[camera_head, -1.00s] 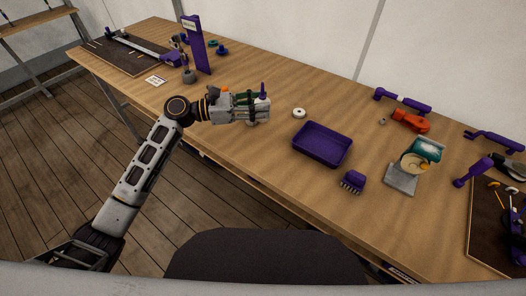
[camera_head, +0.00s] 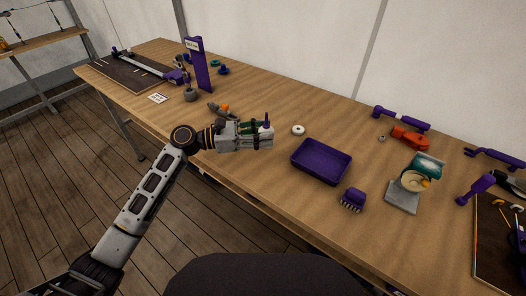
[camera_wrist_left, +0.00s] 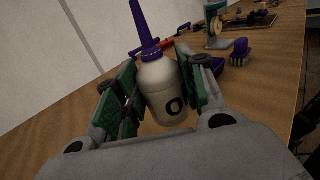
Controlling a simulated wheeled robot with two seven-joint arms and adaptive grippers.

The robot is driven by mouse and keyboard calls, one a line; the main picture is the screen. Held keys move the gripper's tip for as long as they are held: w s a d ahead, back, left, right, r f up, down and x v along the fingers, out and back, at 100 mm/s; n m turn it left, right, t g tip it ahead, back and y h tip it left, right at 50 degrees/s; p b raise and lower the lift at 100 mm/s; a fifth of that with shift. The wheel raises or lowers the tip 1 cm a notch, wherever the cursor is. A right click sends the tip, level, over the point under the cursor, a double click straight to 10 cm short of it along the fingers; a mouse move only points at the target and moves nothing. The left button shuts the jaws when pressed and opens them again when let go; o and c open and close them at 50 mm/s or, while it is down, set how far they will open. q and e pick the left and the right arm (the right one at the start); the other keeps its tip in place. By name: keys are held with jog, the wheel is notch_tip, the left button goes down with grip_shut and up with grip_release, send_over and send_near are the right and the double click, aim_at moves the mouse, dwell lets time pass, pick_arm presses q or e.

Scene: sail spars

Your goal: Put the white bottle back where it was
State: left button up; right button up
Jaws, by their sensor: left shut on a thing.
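The white bottle (camera_wrist_left: 162,85) has a purple cap, a long purple nozzle and dark lettering. In the wrist view it sits between the green pads of my left gripper (camera_wrist_left: 157,95), which is shut on its body. In the head view my left gripper (camera_head: 262,134) is over the front part of the bench, left of the purple tray. There the bottle's purple nozzle (camera_head: 267,120) points up, and the fingers hide most of its body. I cannot tell whether its base touches the bench. My right gripper is not in view.
A white ring-shaped roll (camera_head: 298,130) and an empty purple tray (camera_head: 321,162) are right of the gripper. A tool with an orange part (camera_head: 222,110) lies behind it. A purple brush (camera_head: 353,199) and a tape dispenser (camera_head: 403,196) are farther right. The wooden bench (camera_head: 270,180) is bare in front of the tray.

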pick_arm(q)
notch_tip(320, 180, down, 2)
jog(key=shift+f, duration=0.85)
notch_tip(320, 180, down, 3)
jog(key=shift+r+b, duration=0.2)
jog(key=shift+b, duration=0.1)
jog(key=shift+f, duration=0.3)
jog(key=o, duration=1.1)
jog(key=shift+c, duration=0.2)
jog(key=shift+o, duration=1.4)
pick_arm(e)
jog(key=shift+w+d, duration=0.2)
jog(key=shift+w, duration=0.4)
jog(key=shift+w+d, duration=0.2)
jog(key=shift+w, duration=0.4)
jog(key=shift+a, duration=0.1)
